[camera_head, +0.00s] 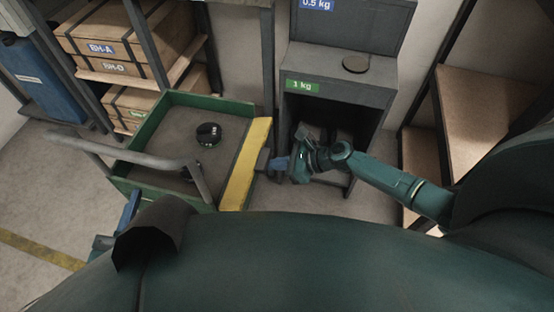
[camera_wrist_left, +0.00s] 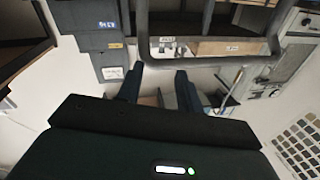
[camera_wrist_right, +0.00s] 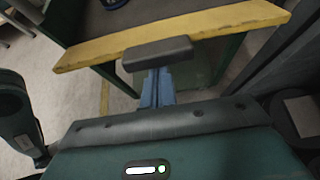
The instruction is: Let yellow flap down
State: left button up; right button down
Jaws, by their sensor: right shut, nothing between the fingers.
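The yellow flap (camera_head: 246,165) is a long strip along the right side of the green cart (camera_head: 178,100). It looks about level with the cart's rim. In the right wrist view the flap (camera_wrist_right: 200,26) crosses the top, with a dark grey block (camera_wrist_right: 158,52) at its near edge. My right gripper (camera_head: 277,163) is shut and empty beside the flap. Its fingertips (camera_wrist_right: 157,78) meet or lie just under the block; I cannot tell whether they touch. My left gripper (camera_head: 119,222) is left of the cart, partly hidden by my arm. Its fingers (camera_wrist_left: 159,82) are apart and empty.
A black round weight (camera_head: 208,134) lies in the cart, behind a grey push handle (camera_head: 120,152). A grey stand labelled 1 kg (camera_head: 340,85) is close behind my right gripper. Shelves with boxes (camera_head: 125,35) stand at the back left. A wooden shelf (camera_head: 490,115) is at right.

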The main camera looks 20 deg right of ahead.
dwell(0.3)
pick_arm(q)
jog(key=shift+s+a+f+n+g+y+p, duration=0.1)
jog(key=shift+a+n+g+y+p, duration=0.3)
jog(key=shift+g+p, duration=0.45)
jog(key=shift+s+a+f+n+g+y+p, duration=0.15)
jog(key=shift+n+g+y+p, duration=0.35)
jog(key=shift+p, duration=0.65)
pick_arm(e)
jog(key=v, duration=1.3)
